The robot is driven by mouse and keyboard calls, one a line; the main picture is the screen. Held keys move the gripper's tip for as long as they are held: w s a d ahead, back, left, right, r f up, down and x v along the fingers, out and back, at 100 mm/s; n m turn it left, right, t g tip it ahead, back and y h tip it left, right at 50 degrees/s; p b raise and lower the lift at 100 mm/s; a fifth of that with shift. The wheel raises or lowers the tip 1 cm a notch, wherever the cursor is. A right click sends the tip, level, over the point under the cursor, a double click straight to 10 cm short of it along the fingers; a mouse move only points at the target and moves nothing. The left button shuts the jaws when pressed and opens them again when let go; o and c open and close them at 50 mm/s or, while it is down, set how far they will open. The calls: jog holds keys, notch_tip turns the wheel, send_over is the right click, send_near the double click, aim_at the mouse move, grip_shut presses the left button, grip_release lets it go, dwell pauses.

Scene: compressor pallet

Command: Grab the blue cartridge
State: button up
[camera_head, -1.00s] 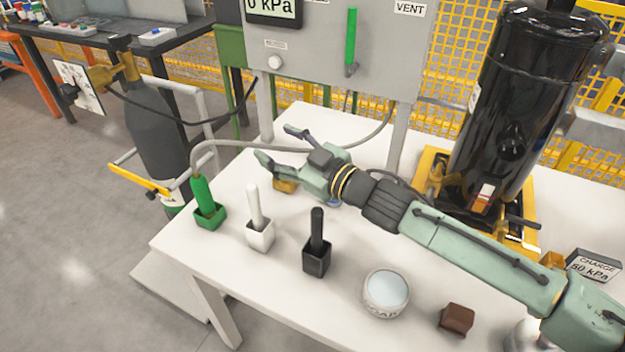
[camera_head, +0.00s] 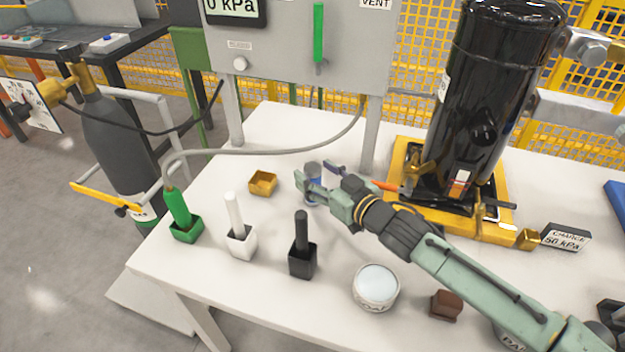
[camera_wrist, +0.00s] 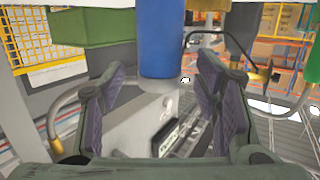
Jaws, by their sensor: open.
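The blue cartridge (camera_head: 314,187) stands upright on the white table and has a grey top. In the head view it is partly hidden by my gripper (camera_head: 318,177). In the wrist view the blue cartridge (camera_wrist: 161,40) shows as a blue cylinder at the top centre, between and beyond the fingers. My gripper (camera_wrist: 163,95) is open, with one finger on each side of the cartridge's line. I cannot tell whether either finger touches it.
A brass block (camera_head: 263,183), a green tool in its holder (camera_head: 186,228), a white one (camera_head: 240,238) and a black one (camera_head: 303,258) stand left and in front. A round tin (camera_head: 376,288) is near the front edge. A black compressor (camera_head: 490,100) stands at right.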

jog(key=shift+x, duration=1)
jog(key=c, duration=1.3)
